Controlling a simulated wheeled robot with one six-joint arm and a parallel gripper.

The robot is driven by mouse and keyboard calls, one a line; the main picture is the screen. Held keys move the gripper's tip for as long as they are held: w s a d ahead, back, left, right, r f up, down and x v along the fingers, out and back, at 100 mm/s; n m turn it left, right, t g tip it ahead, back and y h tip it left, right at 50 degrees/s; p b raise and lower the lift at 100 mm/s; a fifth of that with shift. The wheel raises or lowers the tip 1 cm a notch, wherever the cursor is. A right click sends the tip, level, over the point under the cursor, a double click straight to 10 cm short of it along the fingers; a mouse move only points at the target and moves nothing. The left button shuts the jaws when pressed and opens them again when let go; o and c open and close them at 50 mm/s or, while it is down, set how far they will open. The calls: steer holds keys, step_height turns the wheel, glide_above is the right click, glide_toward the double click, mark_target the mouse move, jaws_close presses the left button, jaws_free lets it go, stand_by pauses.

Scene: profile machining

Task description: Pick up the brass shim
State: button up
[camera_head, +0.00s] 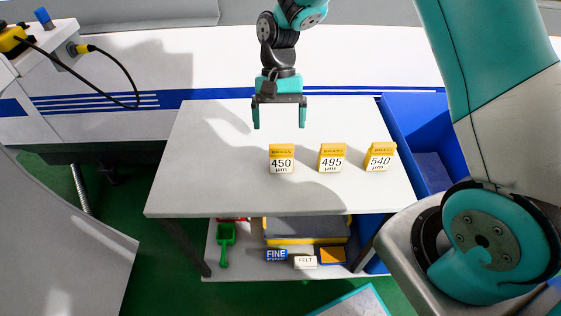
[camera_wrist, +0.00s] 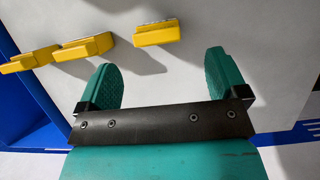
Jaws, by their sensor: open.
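Three yellow shims with white label faces stand in a row on the grey table (camera_head: 200,150). The labels read 450 µm on the left shim (camera_head: 282,160), 495 µm on the middle shim (camera_head: 332,158) and 540 µm on the right shim (camera_head: 380,157). The small word above each number seems to read BRASS. My gripper (camera_head: 280,126) is open and empty, fingers pointing down, behind the 450 shim. In the wrist view my gripper (camera_wrist: 160,62) is apart from the shims; the nearest (camera_wrist: 157,34) lies just beyond the fingertips.
A blue bin (camera_head: 415,118) adjoins the table's right side. The lower shelf holds a green scoop (camera_head: 226,243), a block marked FINE (camera_head: 276,255) and one marked FELT (camera_head: 305,262). The table's left part is clear. A white machine stands behind.

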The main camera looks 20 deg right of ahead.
mark_target(281, 155)
steer(key=x, duration=0.9)
steer(key=shift+s+d, duration=0.1)
steer(key=shift+d, duration=0.1)
steer(key=c, duration=1.1)
